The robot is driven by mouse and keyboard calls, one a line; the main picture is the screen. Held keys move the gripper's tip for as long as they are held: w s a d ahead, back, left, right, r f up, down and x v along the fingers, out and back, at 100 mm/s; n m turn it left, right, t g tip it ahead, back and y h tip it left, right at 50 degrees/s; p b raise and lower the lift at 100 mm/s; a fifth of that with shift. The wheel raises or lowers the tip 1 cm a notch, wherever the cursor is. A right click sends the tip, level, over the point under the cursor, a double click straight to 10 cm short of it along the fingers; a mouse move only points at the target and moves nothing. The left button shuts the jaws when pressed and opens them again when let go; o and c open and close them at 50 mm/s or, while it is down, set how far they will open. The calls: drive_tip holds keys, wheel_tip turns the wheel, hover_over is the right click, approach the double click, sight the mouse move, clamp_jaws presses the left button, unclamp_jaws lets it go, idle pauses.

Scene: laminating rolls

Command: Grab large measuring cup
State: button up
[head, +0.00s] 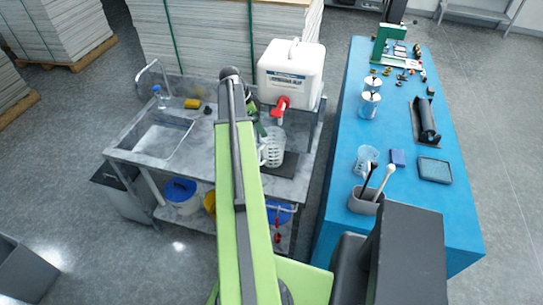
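A large clear measuring cup (273,151) stands on a dark mat on the grey sink counter, just right of my green arm. A smaller clear measuring cup (366,160) stands on the blue table.
A white canister (290,72) with a red tap stands behind the cup. A sink (160,137) is at the left of the counter. The blue table (400,205) carries a grey holder (365,202), metal canisters (370,104) and a roller (425,120). A floor gap separates counter and table.

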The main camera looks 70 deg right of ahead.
drive_tip(key=b, duration=0.6)
approach(271, 141)
drive_tip(key=s+a, duration=0.3)
drive_tip(key=b+x, duration=0.4)
drive_tip(key=shift+s+f+b, duration=0.25)
drive_tip(key=shift+f+b, duration=0.05)
drive_tip(key=shift+b, duration=0.05)
drive_tip(key=shift+a, duration=0.1)
drive_tip(key=c, duration=1.7)
